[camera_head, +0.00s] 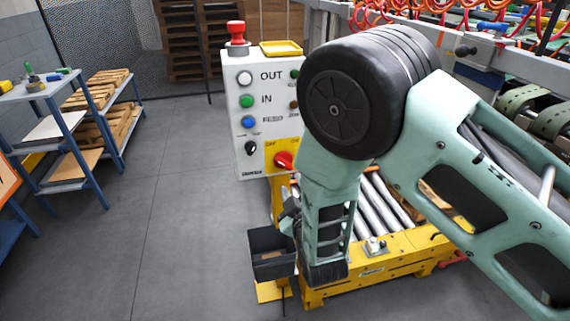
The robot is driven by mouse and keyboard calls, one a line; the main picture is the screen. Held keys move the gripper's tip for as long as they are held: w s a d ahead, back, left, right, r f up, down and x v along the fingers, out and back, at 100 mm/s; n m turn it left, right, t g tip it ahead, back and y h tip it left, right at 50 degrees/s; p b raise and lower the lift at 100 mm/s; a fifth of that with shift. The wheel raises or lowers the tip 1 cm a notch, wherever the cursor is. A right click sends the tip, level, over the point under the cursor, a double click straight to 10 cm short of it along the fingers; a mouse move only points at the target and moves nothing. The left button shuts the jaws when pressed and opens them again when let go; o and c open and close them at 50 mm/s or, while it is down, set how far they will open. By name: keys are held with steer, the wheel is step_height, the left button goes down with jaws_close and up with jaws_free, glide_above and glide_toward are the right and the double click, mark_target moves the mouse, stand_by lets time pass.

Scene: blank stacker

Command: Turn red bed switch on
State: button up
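The red bed switch (284,160) is a red rotary knob on a yellow plate (271,168) at the lower part of a white control box. "OFF" lettering shows on the plate above the knob, and my arm covers the plate's right side. My gripper (289,214) is a small dark shape at the left of my wrist, below the switch and apart from it. Its fingers are too small and partly hidden to tell whether they are open or shut.
The control box (241,107) carries several buttons and a red emergency stop (237,33) on top. A black bin (271,266) hangs below my gripper. A yellow roller conveyor (392,262) stands behind my arm. Shelves (72,150) stand left; grey floor between is clear.

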mark_target(284, 165)
steer(key=p+x, duration=0.1)
steer(key=x, duration=0.7)
steer(key=shift+w+a, duration=0.1)
steer(key=shift+w, duration=0.3)
jaws_close()
